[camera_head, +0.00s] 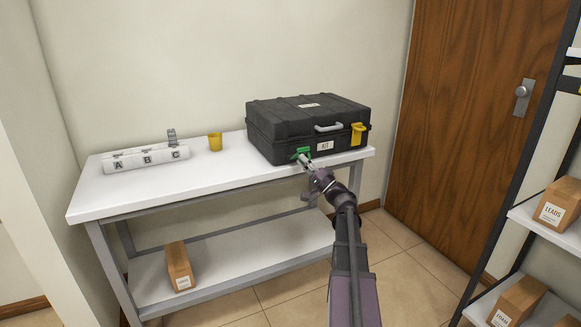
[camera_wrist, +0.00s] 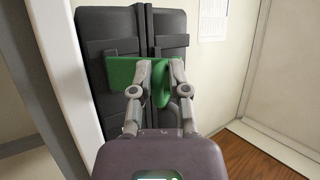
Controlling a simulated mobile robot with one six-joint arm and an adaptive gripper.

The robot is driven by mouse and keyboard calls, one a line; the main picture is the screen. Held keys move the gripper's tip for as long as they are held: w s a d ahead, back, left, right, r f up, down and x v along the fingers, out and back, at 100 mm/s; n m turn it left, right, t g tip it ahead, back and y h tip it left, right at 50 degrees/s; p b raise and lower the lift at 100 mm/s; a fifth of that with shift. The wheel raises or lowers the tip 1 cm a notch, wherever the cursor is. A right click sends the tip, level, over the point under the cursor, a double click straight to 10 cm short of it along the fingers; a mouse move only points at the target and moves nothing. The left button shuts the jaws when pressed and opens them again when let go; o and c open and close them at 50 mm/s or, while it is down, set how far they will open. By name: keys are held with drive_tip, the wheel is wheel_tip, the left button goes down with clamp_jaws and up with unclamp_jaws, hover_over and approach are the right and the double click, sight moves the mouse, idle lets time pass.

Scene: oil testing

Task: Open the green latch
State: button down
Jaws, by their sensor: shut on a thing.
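The green latch (camera_head: 301,153) is on the front of the black kit case (camera_head: 290,110), near its left front corner. The case lies closed on the white table (camera_head: 200,178). My gripper (camera_head: 304,160) reaches the latch from the front. In the wrist view, my gripper (camera_wrist: 160,80) has its two fingers around the protruding part of the green latch (camera_wrist: 124,72) and is shut on it. The fingers hide part of the latch. A yellow latch (camera_head: 358,133) sits at the right of the case front, with a grey handle (camera_head: 328,127) between the two.
A white rack marked A, B, C (camera_head: 146,158) and a yellow cup (camera_head: 215,142) stand left of the case. A cardboard box (camera_head: 179,266) sits on the lower shelf. A shelf unit with boxes (camera_head: 556,205) stands at the right, near a wooden door (camera_head: 455,110).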

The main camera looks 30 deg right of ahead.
drive_tip(key=f+b, duration=0.1)
drive_tip(key=w+f+b, duration=0.1)
drive_tip(key=f+b, duration=0.2)
drive_tip(key=shift+w+d+f, duration=0.25)
drive_tip(key=shift+d+f, duration=0.05)
drive_tip(key=shift+d, duration=0.1)
drive_tip(key=c, duration=1.2)
unclamp_jaws()
drive_tip(key=shift+c, duration=0.4)
drive_tip(key=o, duration=0.6)
